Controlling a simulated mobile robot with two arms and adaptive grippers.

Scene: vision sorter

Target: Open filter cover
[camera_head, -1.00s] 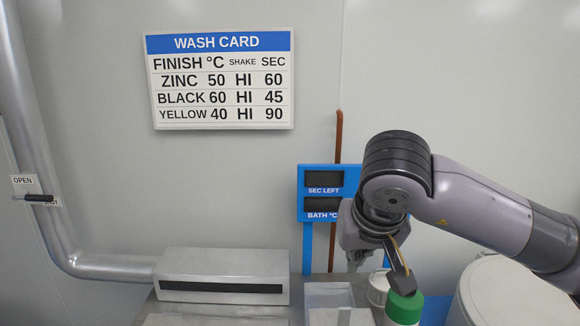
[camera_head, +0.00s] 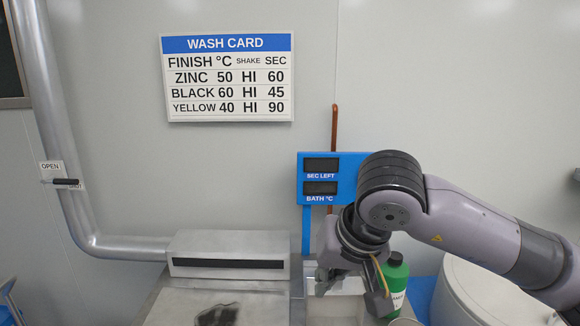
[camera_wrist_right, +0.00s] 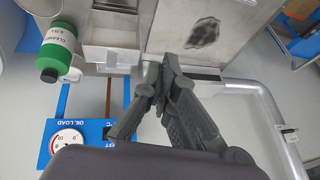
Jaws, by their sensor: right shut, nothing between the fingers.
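No part is marked as a filter cover. A grey metal box (camera_head: 228,254) with a dark slot in its front stands against the wall, joined to a duct. In front of it lies a flat metal surface (camera_head: 165,308) with a dark patch (camera_head: 215,315); the patch also shows in the right wrist view (camera_wrist_right: 204,32). I cannot tell whether either is the cover. My right gripper (camera_head: 322,285) is right of the box, pointing down. In the right wrist view its fingertips (camera_wrist_right: 156,78) meet, empty, near the metal surface's edge. My left gripper is out of view.
A white tray (camera_wrist_right: 112,32) and a green cleaner bottle (camera_wrist_right: 55,55) stand beside my right gripper. A blue display panel (camera_head: 311,180) is behind it, and a white round vessel (camera_head: 480,290) is at right. The duct (camera_head: 55,150) carries a small lever (camera_head: 62,182).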

